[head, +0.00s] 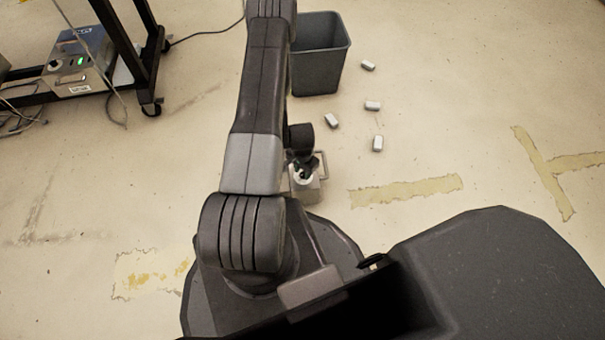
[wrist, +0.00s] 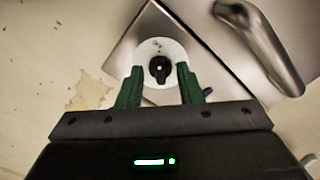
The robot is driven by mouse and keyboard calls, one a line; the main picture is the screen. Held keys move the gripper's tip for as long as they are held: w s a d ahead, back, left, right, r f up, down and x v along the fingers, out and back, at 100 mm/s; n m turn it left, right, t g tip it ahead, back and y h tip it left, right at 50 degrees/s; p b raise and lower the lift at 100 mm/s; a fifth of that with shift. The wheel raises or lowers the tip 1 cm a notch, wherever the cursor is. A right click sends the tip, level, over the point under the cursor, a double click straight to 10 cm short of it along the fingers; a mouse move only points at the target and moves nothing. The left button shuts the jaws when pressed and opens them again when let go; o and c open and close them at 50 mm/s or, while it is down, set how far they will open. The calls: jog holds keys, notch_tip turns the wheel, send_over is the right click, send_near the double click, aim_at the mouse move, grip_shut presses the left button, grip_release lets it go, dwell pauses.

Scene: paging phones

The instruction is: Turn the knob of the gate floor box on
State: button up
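A small metal floor box (head: 309,191) with a side handle is on the floor under my gripper (head: 302,165), just beyond my base. In the wrist view, the box (wrist: 122,48) fills the upper right, with a thick metal handle (wrist: 262,48). A black knob (wrist: 160,68) with a small pale mark sits on a round white dial (wrist: 148,50). The green fingers of my gripper (wrist: 159,76) are apart, one on each side of the knob's lower part. I cannot tell whether they touch it. No readable name shows on this box.
Another metal box (head: 80,60) with a lit green light and a knob stands on the lower shelf of a wheeled cart (head: 152,75). A grey bin (head: 320,60) stands behind my arm, with several small white blocks (head: 372,105) beside it. The right floor is open.

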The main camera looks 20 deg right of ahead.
jog(key=shift+f, duration=0.3)
grip_shut()
